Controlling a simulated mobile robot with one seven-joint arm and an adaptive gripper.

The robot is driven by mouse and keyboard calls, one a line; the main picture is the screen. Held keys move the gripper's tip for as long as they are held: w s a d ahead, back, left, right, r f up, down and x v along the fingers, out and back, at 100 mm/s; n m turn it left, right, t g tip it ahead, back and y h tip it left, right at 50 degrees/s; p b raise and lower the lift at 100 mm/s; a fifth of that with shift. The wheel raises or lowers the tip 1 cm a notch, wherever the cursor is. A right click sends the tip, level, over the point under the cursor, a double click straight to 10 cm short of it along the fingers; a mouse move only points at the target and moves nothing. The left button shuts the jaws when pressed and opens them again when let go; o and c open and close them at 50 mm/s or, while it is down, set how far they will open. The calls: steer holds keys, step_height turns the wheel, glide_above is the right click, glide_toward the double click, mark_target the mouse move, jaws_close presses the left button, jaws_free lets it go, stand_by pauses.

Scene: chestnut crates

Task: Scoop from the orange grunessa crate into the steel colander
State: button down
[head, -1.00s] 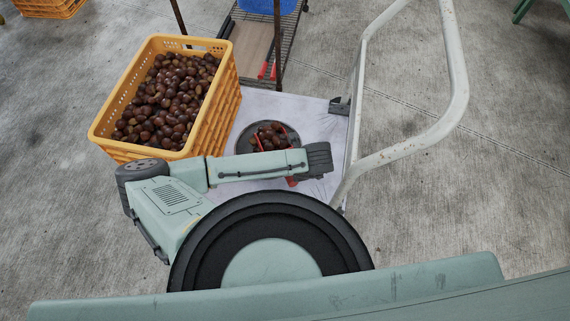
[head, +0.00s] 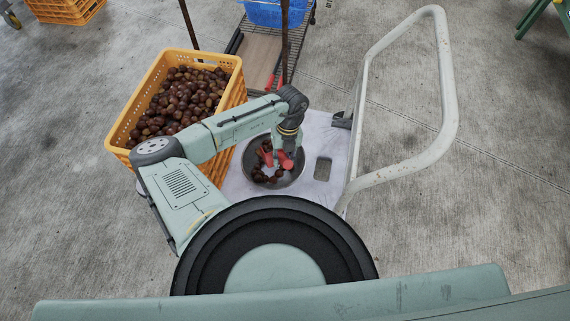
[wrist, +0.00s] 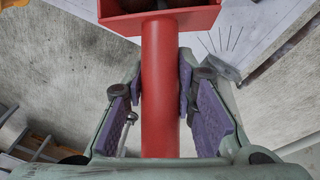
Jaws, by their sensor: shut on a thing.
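The orange crate (head: 236,104) stands at the left of the platform in the head view, filled with brown chestnuts (head: 178,103). The steel colander (head: 298,178) sits on the platform to its right, with several chestnuts (head: 264,176) in it. My gripper (head: 287,148) is above the colander, shut on a red scoop (head: 284,160) that is partly hidden by the gripper and arm. In the wrist view the purple finger pads stand on both sides of the scoop's red handle (wrist: 160,95), and its head is cut off at the top.
The platform (head: 318,135) is a pale trolley deck with a slot and a tall white handle (head: 447,80) at the right. A wire cart with a blue basket (head: 275,12) stands behind. Another orange crate (head: 65,10) is on the floor at the back left.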

mark_target(280, 152)
steer(key=shift+w+a+r+g+h+b, duration=0.15)
steer(key=shift+w+r+g+b, duration=0.15)
steer(key=shift+w+g, duration=0.15)
steer(key=shift+w+a+r+g+h+b, duration=0.1)
steer(key=shift+w+r+g+b, duration=0.25)
steer(key=shift+w, duration=0.25)
steer(key=shift+w+a+r+g+h+b, duration=0.15)
steer(key=shift+w+r+g+b, duration=0.15)
steer(key=shift+w+g, duration=0.15)
steer(key=shift+w+a+r+m+g+h+b, duration=0.15)
steer(key=shift+w+r+g+b, duration=0.3)
steer(key=shift+w+b, duration=0.45)
steer(key=shift+w+a+r+m+g+h+b, duration=0.1)
steer(key=shift+w+a+r+g+b, duration=0.3)
steer(key=shift+b, duration=0.85)
steer(key=shift+w+a+r+m+g+h+b, duration=0.15)
steer(key=shift+w+r+g+b, duration=0.25)
steer(key=shift+w+g+b, duration=0.45)
steer(key=shift+w+d, duration=0.1)
